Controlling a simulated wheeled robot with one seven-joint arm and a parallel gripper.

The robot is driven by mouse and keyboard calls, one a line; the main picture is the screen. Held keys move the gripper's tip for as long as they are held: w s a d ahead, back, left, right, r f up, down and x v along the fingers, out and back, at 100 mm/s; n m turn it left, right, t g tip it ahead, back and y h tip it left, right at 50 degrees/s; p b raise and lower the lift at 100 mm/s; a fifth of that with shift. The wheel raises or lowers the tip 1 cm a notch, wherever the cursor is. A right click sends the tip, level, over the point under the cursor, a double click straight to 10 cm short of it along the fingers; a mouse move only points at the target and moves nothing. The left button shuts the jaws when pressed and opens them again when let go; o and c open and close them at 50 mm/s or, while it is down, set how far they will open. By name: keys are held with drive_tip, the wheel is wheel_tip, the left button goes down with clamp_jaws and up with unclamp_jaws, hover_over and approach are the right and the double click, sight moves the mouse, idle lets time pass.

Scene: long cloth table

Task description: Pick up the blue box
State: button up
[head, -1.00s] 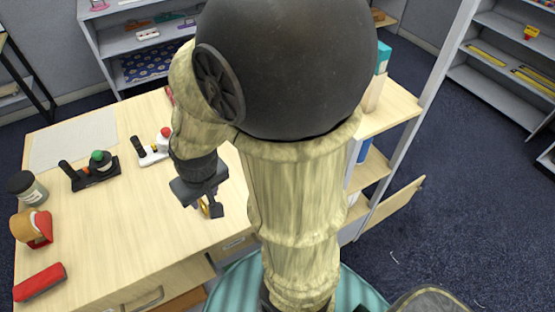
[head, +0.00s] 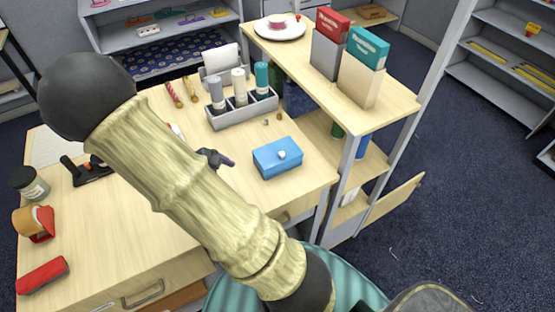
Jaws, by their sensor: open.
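The blue box (head: 277,158) sits on the wooden tabletop, right of centre in the head view and near the table's right end. It is a low box with a lid and a small pale knob on top. My gripper (head: 229,160) shows as a dark tip past the edge of my arm, a little left of the box and apart from it. My arm hides most of the gripper, so its fingers are only partly visible. Nothing shows between them.
A grey organizer (head: 243,117) with several cylinders stands behind the box. A raised shelf (head: 300,60) with two book-like boxes rises to the right. A red case (head: 42,276), an orange-red mug (head: 36,222) and a jar (head: 29,184) stand at the left.

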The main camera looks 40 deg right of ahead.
drive_tip(key=w+d+r+n+h, duration=0.1)
drive_tip(key=w+d+n+h, duration=0.2)
drive_tip(key=w+n+h, duration=0.2)
drive_tip(key=shift+w+d+r+h, duration=0.2)
drive_tip(key=shift+d+r+h, duration=0.1)
drive_tip(key=shift+h, duration=0.4)
drive_tip(key=p, duration=0.2)
approach(271, 155)
drive_tip(key=x, duration=0.5)
drive_tip(key=shift+s+d+r, duration=0.15)
drive_tip(key=shift+s+r, duration=0.15)
drive_tip(key=shift+r, duration=0.05)
drive_tip(key=shift+d+f, duration=0.2)
drive_tip(key=shift+d, duration=0.1)
drive_tip(key=shift+w+f+p+x, duration=0.2)
drive_tip(key=shift+p+x, duration=0.3)
drive_tip(key=shift+x, duration=0.8)
drive_tip(key=shift+w+f+p+x, duration=0.15)
drive_tip(key=shift+p+x, duration=0.3)
drive_tip(key=shift+x, duration=0.85)
drive_tip(key=shift+s+a, duration=0.1)
